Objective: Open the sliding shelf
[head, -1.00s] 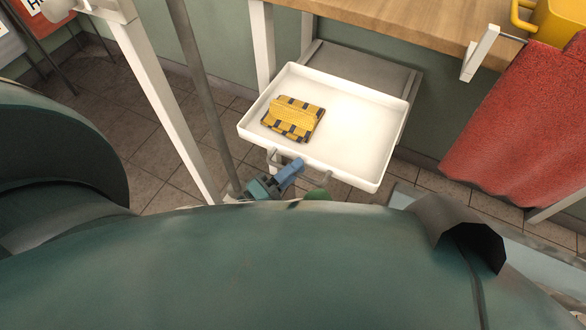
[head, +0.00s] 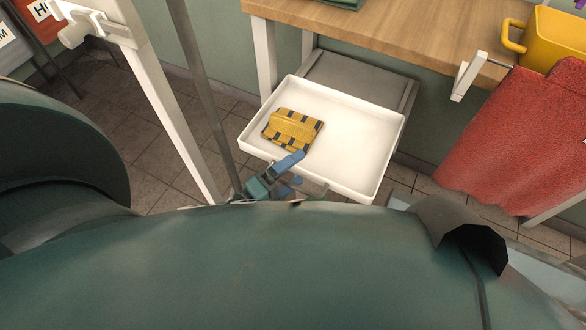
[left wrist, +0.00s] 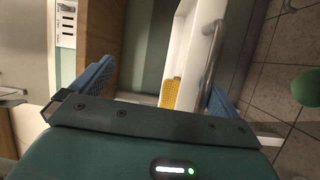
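The sliding shelf, a white shallow tray (head: 355,135), sticks well out from under the wooden table in the head view. In the left wrist view its white wall (left wrist: 188,40) and the curved metal handle (left wrist: 212,55) show. My left gripper (head: 292,170) is at the tray's front edge. In the left wrist view its blue fingers are wide apart and nothing is clamped between them. The handle is near the right-hand finger there; I cannot tell whether they touch. My right gripper is not in view.
A folded yellow and dark striped cloth (head: 292,130) lies in the tray. The wooden table (head: 410,30) is above and behind it. A red towel (head: 520,130) hangs at the right, below a yellow container (head: 555,38). A white post (head: 165,105) stands at the left.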

